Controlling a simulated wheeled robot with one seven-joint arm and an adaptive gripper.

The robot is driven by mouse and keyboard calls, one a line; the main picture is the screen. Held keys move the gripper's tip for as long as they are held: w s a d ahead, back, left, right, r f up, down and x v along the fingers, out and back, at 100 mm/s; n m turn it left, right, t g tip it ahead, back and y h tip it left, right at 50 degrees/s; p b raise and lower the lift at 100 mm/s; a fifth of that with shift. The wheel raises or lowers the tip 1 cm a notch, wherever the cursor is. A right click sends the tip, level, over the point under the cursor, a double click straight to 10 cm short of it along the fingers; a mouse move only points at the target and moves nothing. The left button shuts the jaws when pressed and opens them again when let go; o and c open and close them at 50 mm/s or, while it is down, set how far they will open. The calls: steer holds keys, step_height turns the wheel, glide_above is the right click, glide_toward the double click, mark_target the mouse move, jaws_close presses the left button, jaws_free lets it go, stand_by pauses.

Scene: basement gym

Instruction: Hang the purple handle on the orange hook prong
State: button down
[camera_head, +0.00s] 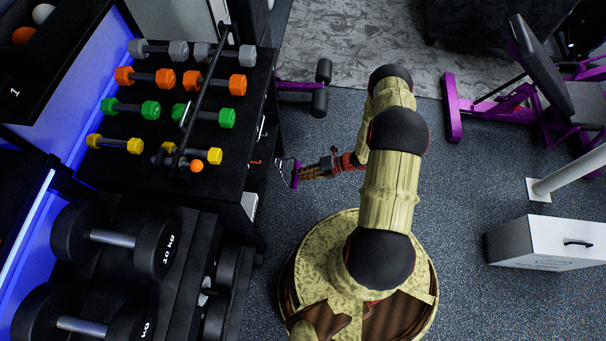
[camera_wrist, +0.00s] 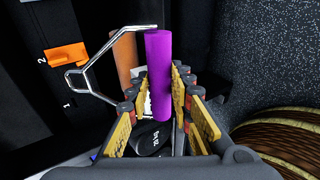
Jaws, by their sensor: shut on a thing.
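The purple handle (camera_wrist: 158,58) is a cylinder with a bent silver metal frame reaching left in the wrist view. My gripper (camera_wrist: 163,100) is shut on the cylinder's lower part, with its yellow-padded fingers on either side. In the head view the handle (camera_head: 295,176) is at the tip of my gripper (camera_head: 303,173), right of the dumbbell rack. The orange hook prong (camera_wrist: 66,54) projects from a black upright near a mark "2". It is left of the metal frame and apart from it. It appears as a small orange spot (camera_head: 255,162) in the head view.
A duller orange cylinder (camera_wrist: 124,56) is behind the purple handle. The dumbbell rack (camera_head: 225,190) holds coloured dumbbells, with large black dumbbells (camera_head: 115,238) nearer. A purple-framed bench (camera_head: 455,108) and a white box (camera_head: 545,242) are at right. Open floor (camera_head: 460,190) lies between.

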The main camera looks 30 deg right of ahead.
steer(key=w+a+f+b, duration=0.2)
steer(key=w+a, duration=0.3)
steer(key=a, duration=0.3)
steer(key=shift+w+f+b, duration=0.2)
steer(key=shift+w+b, duration=0.2)
steer(key=shift+b, duration=0.3)
stand_by(0.6)
steer(key=shift+w+a, duration=0.55)
steer(key=shift+a, duration=0.2)
stand_by(0.6)
steer(key=shift+b, duration=0.35)
steer(key=shift+w+a+f+y+b, duration=0.2)
steer(key=shift+f+y+b, duration=0.15)
steer(key=shift+b, duration=0.85)
steer(key=shift+w+a+f+t+b, duration=0.1)
steer(key=shift+a+f+t+b, duration=0.1)
steer(key=shift+t+b, duration=0.15)
